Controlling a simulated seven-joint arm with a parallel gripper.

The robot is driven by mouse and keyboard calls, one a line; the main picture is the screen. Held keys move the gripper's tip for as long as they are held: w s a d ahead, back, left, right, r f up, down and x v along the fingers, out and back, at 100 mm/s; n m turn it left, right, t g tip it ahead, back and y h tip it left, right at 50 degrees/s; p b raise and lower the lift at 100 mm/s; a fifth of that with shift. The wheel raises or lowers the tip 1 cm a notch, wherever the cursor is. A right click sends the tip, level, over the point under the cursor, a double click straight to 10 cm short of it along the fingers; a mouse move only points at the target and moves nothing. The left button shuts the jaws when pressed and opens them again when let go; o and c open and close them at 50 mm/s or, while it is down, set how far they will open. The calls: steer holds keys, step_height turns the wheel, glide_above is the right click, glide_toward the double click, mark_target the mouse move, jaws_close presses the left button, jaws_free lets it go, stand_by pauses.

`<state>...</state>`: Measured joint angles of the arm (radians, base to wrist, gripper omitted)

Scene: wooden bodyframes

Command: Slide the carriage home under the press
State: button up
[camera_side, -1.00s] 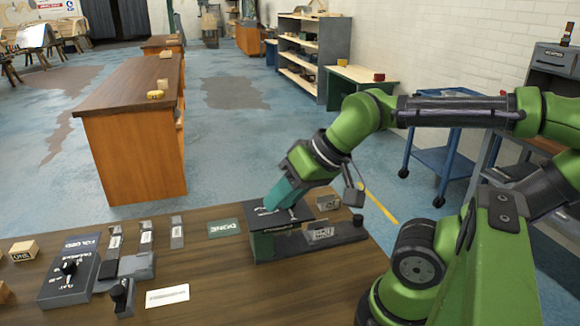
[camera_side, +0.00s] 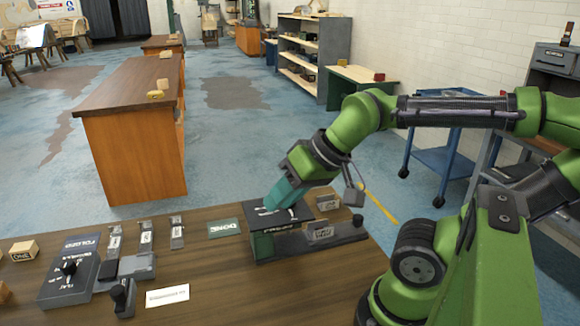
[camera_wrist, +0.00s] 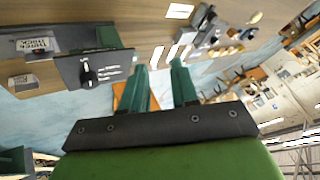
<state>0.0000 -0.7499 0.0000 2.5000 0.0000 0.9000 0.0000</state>
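The press (camera_side: 283,217) stands near the table's far edge in the side view, with a dark top plate over a green body. Its top, with a black knob and white markings, shows in the wrist view (camera_wrist: 75,68). A dark low base (camera_side: 345,234) runs right from it, bearing upright labelled plates (camera_side: 320,233) and a round black knob (camera_side: 358,220). I cannot tell which part is the carriage. My gripper (camera_wrist: 160,65) has two teal fingers apart with nothing between them. In the side view its fingers (camera_side: 280,193) overlap the press top; contact is unclear.
Left on the table are a dark panel with a knob (camera_side: 75,280), several grey slotted pieces (camera_side: 145,237), a block marked ONE (camera_side: 23,251), a DONE plate (camera_side: 225,229) and a white card (camera_side: 167,296).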

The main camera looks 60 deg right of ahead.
steer(key=shift+o, duration=1.3)
steer(key=shift+d, duration=0.15)
steer(key=shift+o, duration=1.3)
steer(key=w+d+f+m+g+h, duration=0.1)
steer(key=d+f+m+h, duration=0.1)
steer(key=d, duration=0.7)
steer(key=shift+w+m+g, duration=0.3)
steer(key=shift+w+m, duration=0.1)
steer(key=shift+m, duration=0.5)
steer(key=m+g, duration=0.4)
steer(key=g, duration=0.2)
glide_above(358, 217)
step_height(358, 217, down, 3)
step_height(358, 217, down, 16)
steer(key=shift+d+f, duration=0.1)
steer(key=shift+f, duration=0.15)
